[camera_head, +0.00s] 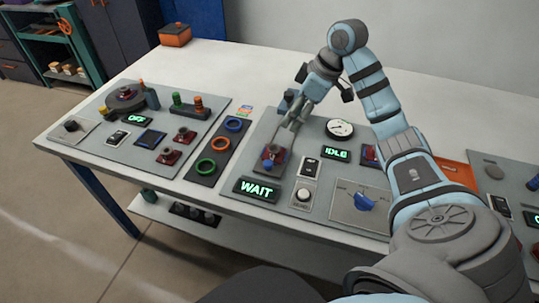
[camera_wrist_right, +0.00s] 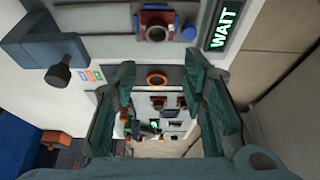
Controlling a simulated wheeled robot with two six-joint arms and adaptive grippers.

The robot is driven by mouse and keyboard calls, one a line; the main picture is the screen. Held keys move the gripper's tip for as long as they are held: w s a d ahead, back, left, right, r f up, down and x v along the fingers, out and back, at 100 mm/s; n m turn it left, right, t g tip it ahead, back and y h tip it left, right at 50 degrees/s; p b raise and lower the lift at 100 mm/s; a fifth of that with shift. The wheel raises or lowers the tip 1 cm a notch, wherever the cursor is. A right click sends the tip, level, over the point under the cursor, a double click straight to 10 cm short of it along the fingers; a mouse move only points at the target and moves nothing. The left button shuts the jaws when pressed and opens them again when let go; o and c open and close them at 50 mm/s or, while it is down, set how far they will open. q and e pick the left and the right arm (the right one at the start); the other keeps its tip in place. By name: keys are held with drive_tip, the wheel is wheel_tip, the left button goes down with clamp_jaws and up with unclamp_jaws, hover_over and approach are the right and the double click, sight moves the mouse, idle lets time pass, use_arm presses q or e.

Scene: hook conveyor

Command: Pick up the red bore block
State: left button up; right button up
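A red bore block (camera_head: 272,152) sits in a small station on the middle panel, beside a blue button and behind the WAIT sign. In the right wrist view it shows at the top (camera_wrist_right: 157,20), with its round bore facing the camera. More red blocks sit on the left panel, one at the back (camera_head: 185,134) and one nearer the front (camera_head: 169,155). My right gripper (camera_head: 291,122) is just above and behind the middle-panel block. In the right wrist view its fingers (camera_wrist_right: 157,85) stand wide apart with nothing between them. My left gripper is not in view.
A rack with coloured rings (camera_head: 208,166) lies left of the middle panel. A gauge (camera_head: 339,129), the IDLE sign (camera_head: 335,153) and a blue knob (camera_head: 364,202) stand on the middle panel. An orange box (camera_head: 174,36) is at the far table corner. The white table behind the panels is mostly clear.

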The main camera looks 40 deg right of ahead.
sight(276, 145)
drive_tip(key=x, duration=0.4)
drive_tip(key=b+x, duration=0.1)
drive_tip(key=x, duration=0.8)
drive_tip(key=shift+w+d+f+b, duration=0.1)
drive_tip(key=shift+d+f+b, duration=0.15)
drive_tip(key=shift+f+b, duration=0.2)
drive_tip(key=shift+r, duration=0.1)
clamp_jaws()
